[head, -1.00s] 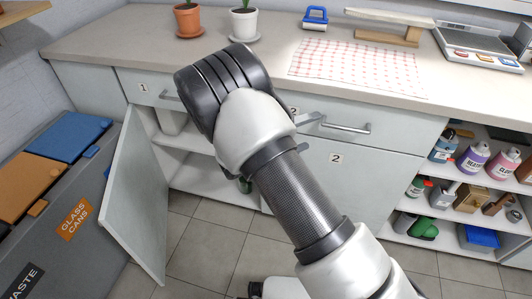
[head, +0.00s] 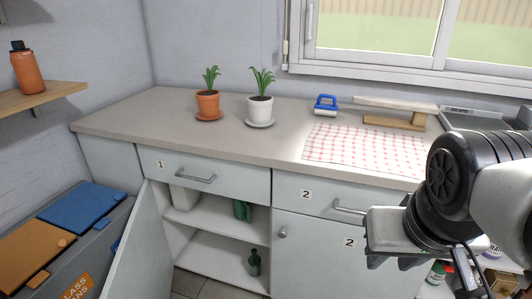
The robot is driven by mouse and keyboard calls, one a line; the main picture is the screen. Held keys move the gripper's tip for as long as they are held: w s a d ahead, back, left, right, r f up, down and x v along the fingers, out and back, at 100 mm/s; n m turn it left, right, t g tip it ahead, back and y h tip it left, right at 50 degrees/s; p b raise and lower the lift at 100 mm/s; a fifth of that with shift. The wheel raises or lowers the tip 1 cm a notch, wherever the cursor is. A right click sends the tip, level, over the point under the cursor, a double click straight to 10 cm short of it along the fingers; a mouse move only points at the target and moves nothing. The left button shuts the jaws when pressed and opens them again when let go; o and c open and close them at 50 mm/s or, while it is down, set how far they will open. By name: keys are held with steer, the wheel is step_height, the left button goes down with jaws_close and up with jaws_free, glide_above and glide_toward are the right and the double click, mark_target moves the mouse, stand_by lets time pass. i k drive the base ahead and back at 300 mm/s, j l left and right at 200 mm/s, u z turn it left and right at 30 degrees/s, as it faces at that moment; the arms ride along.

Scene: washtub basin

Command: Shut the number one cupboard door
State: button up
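The cupboard door (head: 142,250) under the drawer marked 1 (head: 184,170) stands wide open. It is a pale grey panel swung out to the left, with its lower part cut off by the frame's bottom edge. Any number on the door itself is out of sight. The open cupboard shows a white shelf (head: 218,228) and green bottles (head: 254,262). My gripper (head: 392,260) is at the right, in front of the unit marked 2, well away from the open door. Its fingers are partly hidden and I cannot tell whether they are open.
Bins with blue and orange lids (head: 80,208) stand left of the open door, close to it. The number two cupboard door (head: 310,255) is shut. The countertop (head: 160,125) holds two potted plants (head: 260,105), a checked cloth (head: 365,150) and a blue-handled tool (head: 326,104).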

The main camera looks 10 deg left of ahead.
mark_target(142, 266)
steer(key=k+j, duration=0.15)
steer(key=j, duration=0.2)
steer(key=k+j, duration=0.2)
steer(key=j, duration=0.15)
steer(key=k+j, duration=0.15)
steer(key=j, duration=0.2)
steer(key=k+j, duration=0.15)
steer(key=j, duration=0.2)
steer(key=k+j+u, duration=0.1)
steer(key=j, duration=0.25)
steer(key=k+j, duration=0.4)
steer(key=j, duration=0.35)
steer(key=k+j, duration=0.15)
steer(key=j, duration=0.2)
steer(key=j+u, duration=0.1)
steer(key=j, duration=0.15)
steer(key=i+l, duration=0.2)
steer(key=i, duration=0.2)
